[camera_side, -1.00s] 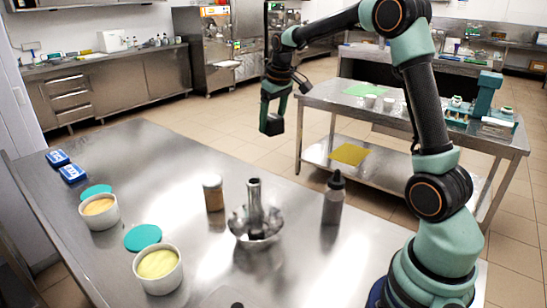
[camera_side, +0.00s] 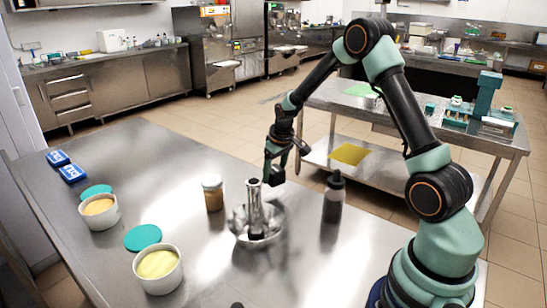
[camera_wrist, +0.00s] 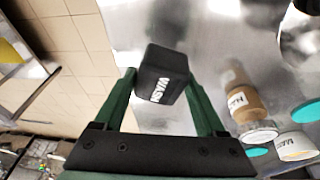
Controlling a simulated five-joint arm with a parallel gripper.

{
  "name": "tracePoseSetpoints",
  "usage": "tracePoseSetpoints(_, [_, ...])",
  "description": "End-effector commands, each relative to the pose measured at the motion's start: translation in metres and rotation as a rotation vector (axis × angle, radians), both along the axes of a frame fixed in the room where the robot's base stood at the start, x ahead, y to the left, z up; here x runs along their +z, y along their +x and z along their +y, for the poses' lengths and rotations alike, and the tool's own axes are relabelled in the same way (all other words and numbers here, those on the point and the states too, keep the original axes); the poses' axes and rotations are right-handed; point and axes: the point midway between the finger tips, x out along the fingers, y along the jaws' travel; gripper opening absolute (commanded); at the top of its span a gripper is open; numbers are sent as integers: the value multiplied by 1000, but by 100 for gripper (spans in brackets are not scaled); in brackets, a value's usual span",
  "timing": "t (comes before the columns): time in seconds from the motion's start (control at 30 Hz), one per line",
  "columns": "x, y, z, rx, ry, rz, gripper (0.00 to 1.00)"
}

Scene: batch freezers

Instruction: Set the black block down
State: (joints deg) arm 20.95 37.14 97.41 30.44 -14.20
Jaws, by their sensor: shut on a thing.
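My gripper (camera_side: 272,160) is shut on the black block (camera_wrist: 163,72), which sits between its two fingers in the wrist view. The block has white lettering on one side and looks tilted there. In the side view the black block (camera_side: 279,174) hangs under the fingers, behind the metal bowl and near the far edge of the steel table (camera_side: 150,180). It looks a little above the table top; I cannot tell the exact gap.
A metal bowl (camera_side: 240,232) with upright metal parts stands in front of my gripper. A brown jar (camera_side: 212,193) is to its left, a dark squeeze bottle (camera_side: 333,200) to its right. Two white tubs (camera_side: 165,280) and teal lids (camera_side: 143,237) are front left.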

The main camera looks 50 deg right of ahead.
Motion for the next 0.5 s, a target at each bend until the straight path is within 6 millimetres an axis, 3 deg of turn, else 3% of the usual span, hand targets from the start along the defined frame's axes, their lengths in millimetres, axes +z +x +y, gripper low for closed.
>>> tracePoseSetpoints(0.3, [-35, -1, 0, 0, 1, 3, 5])
tracePoseSetpoints(0.5, [-38, 0, 0, 0, 0, -1, 4])
